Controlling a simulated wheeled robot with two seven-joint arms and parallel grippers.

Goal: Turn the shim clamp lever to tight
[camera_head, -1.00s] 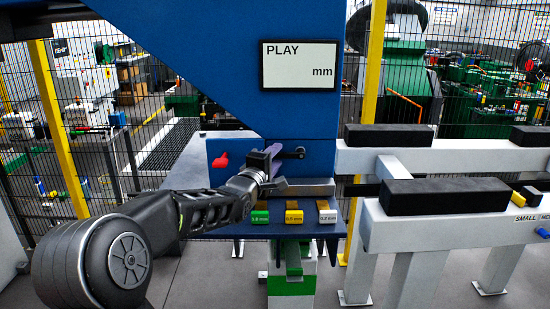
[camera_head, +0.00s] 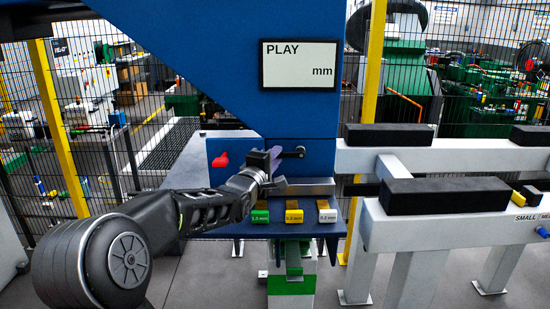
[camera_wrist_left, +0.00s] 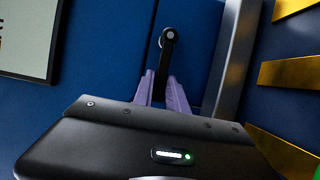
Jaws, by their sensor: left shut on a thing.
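The shim clamp lever (camera_head: 292,154) is a short black lever with a round end on the blue machine face, below the display. In the left wrist view the lever (camera_wrist_left: 163,58) runs from its round grey-centred end down between two purple fingers. My left gripper (camera_head: 275,160) is shut on the lever, reaching in from the left. It also shows in the left wrist view (camera_wrist_left: 163,88), with the fingers on either side of the lever. The gripped part is partly hidden. I see no readable tight marking. My right gripper is not in view.
The display (camera_head: 299,65) reads "PLAY mm". Grey rails with black pads (camera_head: 446,196) stand at right.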

